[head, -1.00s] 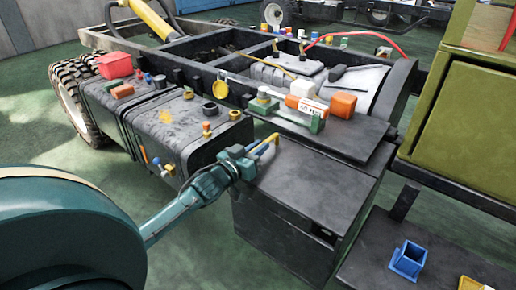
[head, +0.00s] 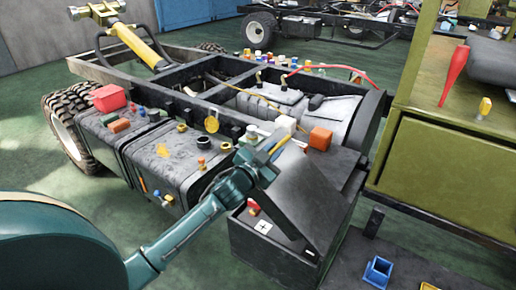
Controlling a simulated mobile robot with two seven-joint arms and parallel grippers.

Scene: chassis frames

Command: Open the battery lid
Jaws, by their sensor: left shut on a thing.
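The dark grey battery lid (head: 308,200) is tilted up steeply above the black battery box (head: 265,250) on the near side of the chassis. My left gripper (head: 277,150) is at the lid's raised upper edge and shut on it, by a yellow part; the exact contact is small and partly hidden. Below the lid, a red terminal (head: 253,207) and a white plus mark show in the open left part of the box. The rest of the inside is hidden by the lid. My right gripper is not in view.
Black tanks (head: 165,160) carrying small coloured parts stand left of the box. An orange block (head: 320,138) and a white block (head: 286,124) sit just behind the lid. A green cabinet (head: 455,170) stands at right, and a blue holder (head: 377,271) at lower right.

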